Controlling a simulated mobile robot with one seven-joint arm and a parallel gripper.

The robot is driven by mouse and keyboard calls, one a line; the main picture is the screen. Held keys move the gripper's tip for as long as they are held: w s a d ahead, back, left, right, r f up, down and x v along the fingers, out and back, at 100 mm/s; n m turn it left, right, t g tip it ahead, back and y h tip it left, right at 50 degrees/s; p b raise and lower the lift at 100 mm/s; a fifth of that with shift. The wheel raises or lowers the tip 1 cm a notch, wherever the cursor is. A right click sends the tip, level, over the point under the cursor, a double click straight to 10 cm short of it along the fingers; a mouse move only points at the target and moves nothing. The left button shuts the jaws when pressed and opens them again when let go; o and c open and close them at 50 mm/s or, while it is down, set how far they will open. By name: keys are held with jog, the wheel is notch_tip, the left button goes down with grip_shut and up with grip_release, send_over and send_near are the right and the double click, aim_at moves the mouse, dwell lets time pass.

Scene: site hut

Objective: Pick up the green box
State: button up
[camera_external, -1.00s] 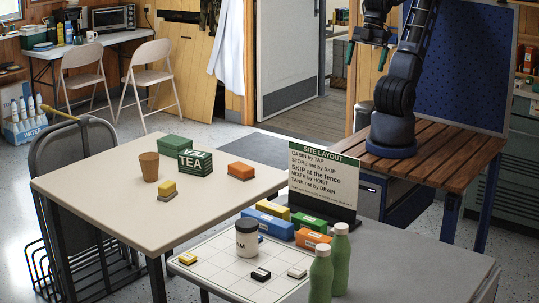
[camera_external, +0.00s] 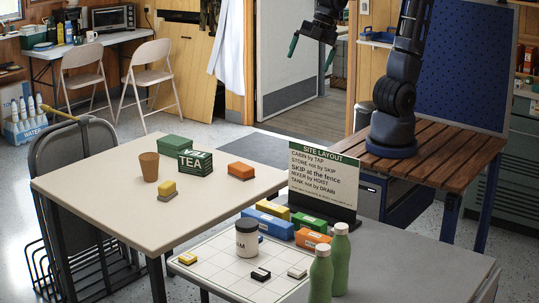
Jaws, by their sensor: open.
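A plain green box (camera_external: 174,143) sits at the back of the cream table. A green striped box marked TEA (camera_external: 195,162) stands just in front and to its right, hiding part of it. A green block (camera_external: 309,221) lies among coloured blocks on the grey table, below the sign. My gripper (camera_external: 312,51) is open and empty, its two green-tipped fingers spread. It hangs high at the top of the picture, in front of the doorway and well apart from all the green things.
A brown cup (camera_external: 149,167), a yellow-and-grey block (camera_external: 168,190) and an orange block (camera_external: 241,171) share the cream table (camera_external: 110,205). The SITE LAYOUT sign (camera_external: 323,180), a white jar (camera_external: 247,238) and two green bottles (camera_external: 340,258) stand on the grey table (camera_external: 410,265).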

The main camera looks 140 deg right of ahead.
jog(key=w+d+f+n+g+h, duration=0.15)
jog(key=w+d, duration=0.25)
jog(key=d, duration=0.4)
jog(key=w+d+f+n, duration=0.25)
jog(key=w+d, duration=0.25)
jog(key=d, duration=0.4)
jog(key=n+g, duration=0.2)
jog(key=n, duration=0.8)
send_over(175, 140)
jog(key=a, duration=0.4)
jog(key=shift+h, duration=0.35)
jog(key=f, duration=3.2)
jog(key=shift+w+d+f, duration=0.1)
jog(key=shift+w+f, duration=0.05)
jog(key=shift+w, duration=0.1)
jog(key=shift+s+d+f, duration=0.15)
jog(key=shift+d+f, duration=0.1)
jog(key=shift+f, duration=0.2)
jog(key=x, duration=0.5)
jog(key=shift+s, duration=0.1)
jog(key=shift+s+d+x, duration=0.15)
jog(key=shift+d+x, duration=0.05)
jog(key=shift+x, duration=1.1)
jog(key=shift+s+d+x, duration=0.1)
jog(key=shift+d+x, duration=0.1)
jog(key=shift+x, duration=1.1)
jog(key=shift+r, duration=0.15)
